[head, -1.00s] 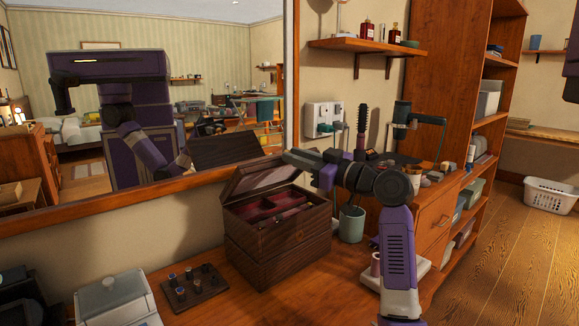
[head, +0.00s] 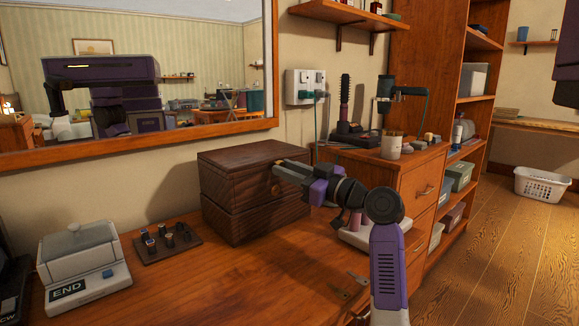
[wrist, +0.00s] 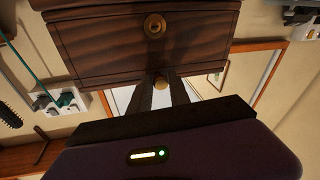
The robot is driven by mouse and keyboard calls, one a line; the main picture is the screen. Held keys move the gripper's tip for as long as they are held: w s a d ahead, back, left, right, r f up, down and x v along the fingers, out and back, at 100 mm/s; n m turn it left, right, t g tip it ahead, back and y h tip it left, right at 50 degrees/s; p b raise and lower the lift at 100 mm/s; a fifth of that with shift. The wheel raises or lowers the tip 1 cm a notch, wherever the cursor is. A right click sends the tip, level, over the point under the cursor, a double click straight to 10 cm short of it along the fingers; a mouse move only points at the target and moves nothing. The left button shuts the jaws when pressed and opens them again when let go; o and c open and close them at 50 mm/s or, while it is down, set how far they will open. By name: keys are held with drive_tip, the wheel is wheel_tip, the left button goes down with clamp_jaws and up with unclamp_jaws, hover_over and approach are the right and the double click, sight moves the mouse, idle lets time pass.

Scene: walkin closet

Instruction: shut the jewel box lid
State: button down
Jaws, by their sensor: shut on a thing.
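The dark wooden jewel box (head: 225,212) stands on the wooden counter against the wall. Its lid (head: 240,158) is down flat on the body, and no gap shows in the head view. My gripper (head: 279,169) is at the upper front of the box, reaching in from the right. The inside of the box is hidden.
A mirror (head: 140,75) hangs behind. A white base (head: 372,234) and two small flat pieces (head: 340,292) lie near my arm.

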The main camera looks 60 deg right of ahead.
drive_tip(key=shift+w+f+b, duration=0.1)
drive_tip(key=shift+f+b, duration=0.25)
drive_tip(key=shift+f, duration=0.9)
drive_tip(key=c, duration=1.3)
unclamp_jaws()
drive_tip(key=shift+r, duration=0.25)
drive_tip(key=shift+o, duration=0.2)
drive_tip(key=shift+r, duration=0.1)
drive_tip(key=s+f+p, duration=0.1)
drive_tip(key=s, duration=0.6)
drive_tip(key=shift+s+a, duration=0.4)
drive_tip(key=shift+s, duration=0.1)
